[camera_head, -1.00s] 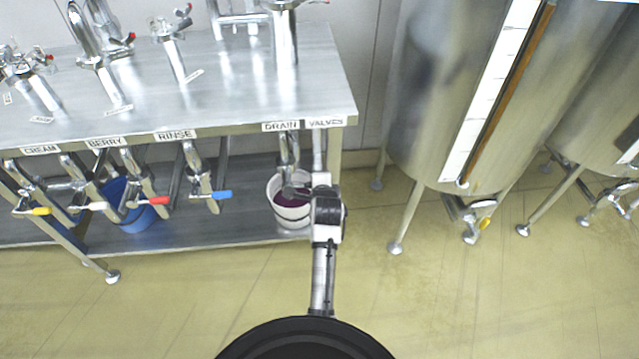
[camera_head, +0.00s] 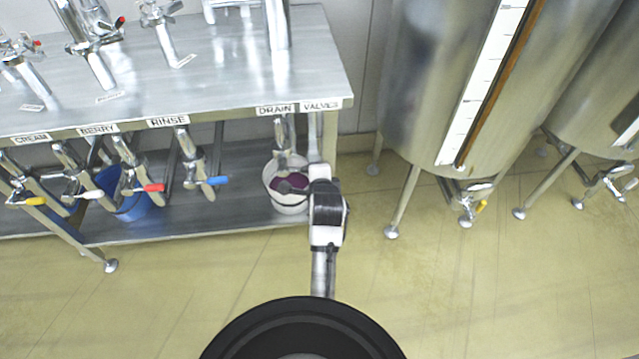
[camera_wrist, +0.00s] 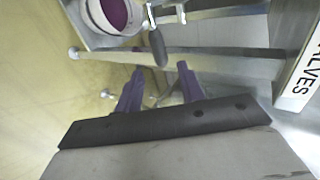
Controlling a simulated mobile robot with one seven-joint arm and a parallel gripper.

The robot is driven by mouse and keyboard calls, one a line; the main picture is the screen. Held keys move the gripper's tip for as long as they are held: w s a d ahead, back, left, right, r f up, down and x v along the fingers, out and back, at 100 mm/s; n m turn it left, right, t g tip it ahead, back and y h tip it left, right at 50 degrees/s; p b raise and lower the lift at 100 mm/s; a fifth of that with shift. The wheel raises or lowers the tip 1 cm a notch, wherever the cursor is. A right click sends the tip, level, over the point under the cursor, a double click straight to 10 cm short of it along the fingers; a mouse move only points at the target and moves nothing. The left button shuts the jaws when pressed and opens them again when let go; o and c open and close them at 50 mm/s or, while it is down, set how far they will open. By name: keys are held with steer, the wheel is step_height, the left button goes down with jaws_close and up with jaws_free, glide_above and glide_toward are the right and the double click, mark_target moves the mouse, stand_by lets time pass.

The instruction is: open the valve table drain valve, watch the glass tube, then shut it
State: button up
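The drain valve (camera_head: 283,140) hangs under the "DRAIN" label on the valve table's front edge. Its dark handle (camera_wrist: 157,47) shows in the wrist view, just beyond my fingertips and between their lines. My gripper (camera_wrist: 160,76) is open, with two purple fingers apart and nothing visible between them. In the head view my wrist hides most of the gripper, which is beside the bucket below the valve. The glass tube (camera_head: 502,82) runs beside a white scale on the large steel tank (camera_head: 425,95) and shows a brown-orange column along its visible length.
A white bucket (camera_head: 288,203) with purple liquid stands on the lower shelf below the drain; it also shows in the wrist view (camera_wrist: 95,14). Cream, berry and rinse valves with coloured handles lie left, near a blue bucket (camera_head: 140,206). Floor is clear between table and tank.

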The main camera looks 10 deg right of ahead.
steer(key=v, duration=0.6)
steer(key=shift+s, duration=0.2)
steer(key=shift+r, duration=0.1)
